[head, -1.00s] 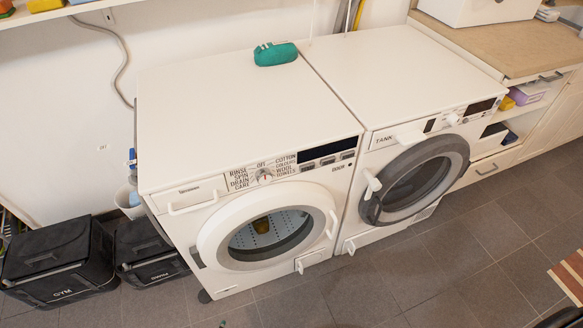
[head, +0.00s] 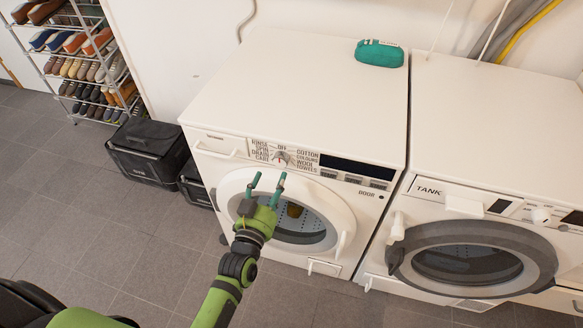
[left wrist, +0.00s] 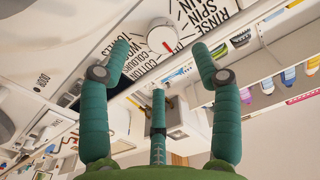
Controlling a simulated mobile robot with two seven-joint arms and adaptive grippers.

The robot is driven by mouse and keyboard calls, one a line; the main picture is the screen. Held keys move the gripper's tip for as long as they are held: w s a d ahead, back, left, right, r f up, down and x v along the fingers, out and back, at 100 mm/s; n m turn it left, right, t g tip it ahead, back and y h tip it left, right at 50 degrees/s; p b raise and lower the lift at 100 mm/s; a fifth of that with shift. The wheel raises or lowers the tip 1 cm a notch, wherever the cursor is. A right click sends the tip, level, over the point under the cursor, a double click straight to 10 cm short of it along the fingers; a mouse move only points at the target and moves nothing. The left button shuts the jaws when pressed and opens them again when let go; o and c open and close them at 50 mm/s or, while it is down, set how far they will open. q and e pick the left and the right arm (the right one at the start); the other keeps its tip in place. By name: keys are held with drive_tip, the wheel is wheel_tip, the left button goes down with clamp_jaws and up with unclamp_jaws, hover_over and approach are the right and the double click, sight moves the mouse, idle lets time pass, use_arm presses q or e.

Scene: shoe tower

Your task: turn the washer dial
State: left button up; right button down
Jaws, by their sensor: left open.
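The washer (head: 300,100) is white, with a round door and a dial (head: 281,158) on its front panel, ringed by printed programme words. In the left wrist view the dial (left wrist: 164,37) is white with a red mark. My left gripper (head: 269,180) is in front of the washer, just below the dial, with its teal fingers spread and empty. In the left wrist view the dial lies beyond and between the fingertips of my left gripper (left wrist: 158,48), apart from them. My right gripper is not in view.
A second machine marked TANK (head: 500,130) stands to the right, its round door (head: 545,265) ajar. A green pouch (head: 380,53) lies on the washer's top. Black boxes (head: 150,150) and a shoe rack (head: 75,60) are to the left. The floor in front is clear.

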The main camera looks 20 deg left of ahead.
sight(279, 164)
use_arm(q)
drive_tip(key=w, duration=0.5)
drive_tip(key=shift+w+a, duration=0.1)
drive_tip(key=shift+a, duration=0.1)
drive_tip(key=shift+w+d+f, duration=0.1)
drive_tip(key=shift+w, duration=0.5)
drive_tip(key=c, duration=1.1)
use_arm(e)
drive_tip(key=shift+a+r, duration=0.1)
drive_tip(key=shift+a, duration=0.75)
